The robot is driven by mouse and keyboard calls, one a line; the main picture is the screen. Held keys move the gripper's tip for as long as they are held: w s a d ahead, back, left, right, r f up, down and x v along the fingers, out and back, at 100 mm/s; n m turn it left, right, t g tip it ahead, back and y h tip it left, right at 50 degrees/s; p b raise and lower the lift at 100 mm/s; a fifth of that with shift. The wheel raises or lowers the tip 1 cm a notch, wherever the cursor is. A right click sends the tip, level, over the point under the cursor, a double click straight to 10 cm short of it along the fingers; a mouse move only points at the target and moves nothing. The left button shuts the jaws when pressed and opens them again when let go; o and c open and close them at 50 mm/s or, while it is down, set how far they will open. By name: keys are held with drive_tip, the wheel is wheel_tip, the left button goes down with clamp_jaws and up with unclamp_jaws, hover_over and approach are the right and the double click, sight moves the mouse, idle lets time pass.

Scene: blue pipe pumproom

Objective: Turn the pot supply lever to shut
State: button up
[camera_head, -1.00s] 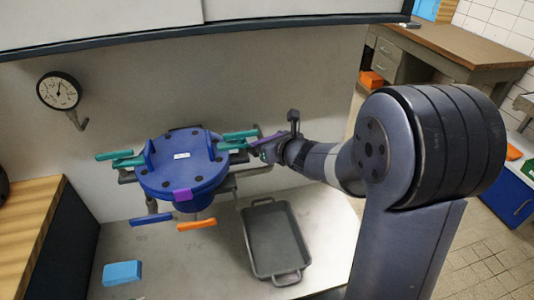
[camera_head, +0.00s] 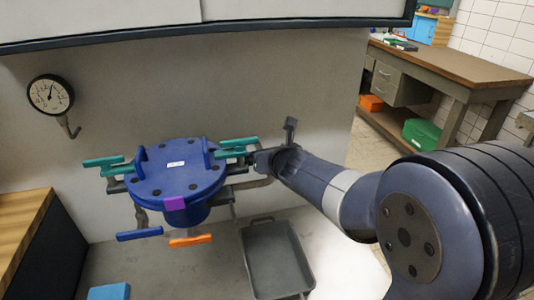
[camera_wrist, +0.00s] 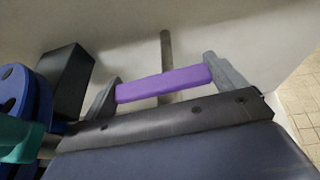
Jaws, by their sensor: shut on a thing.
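A blue pot (camera_head: 180,180) with a lidded top stands in front of the wall. Around it are teal levers at left (camera_head: 103,162) and right (camera_head: 238,143), a blue lever (camera_head: 140,235) and an orange lever (camera_head: 190,240). No label tells me which is the pot supply lever. My gripper (camera_head: 262,160) is right of the pot, by the right-hand teal levers and a grey pipe. In the wrist view, a purple lever bar (camera_wrist: 165,84) lies between the grey fingers of my gripper (camera_wrist: 165,86), which is shut on it. The head view hides this bar.
A round gauge (camera_head: 50,95) is on the wall at left. A grey tray (camera_head: 275,262) and a blue block (camera_head: 108,292) lie below the pot. A wooden counter (camera_head: 22,225) is at left; a workbench (camera_head: 450,65) stands at back right.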

drive_tip(key=o, duration=0.7)
drive_tip(key=y+p, duration=0.1)
drive_tip(key=p, duration=0.3)
drive_tip(key=shift+r+n, duration=0.25)
drive_tip(key=shift+n, duration=0.15)
drive_tip(key=n+g+y+p, duration=0.1)
drive_tip(key=p, duration=0.3)
drive_tip(key=n+y+p, duration=0.1)
drive_tip(key=p, duration=0.3)
drive_tip(key=shift+n+g+y, duration=0.3)
drive_tip(key=shift+n+g, duration=0.1)
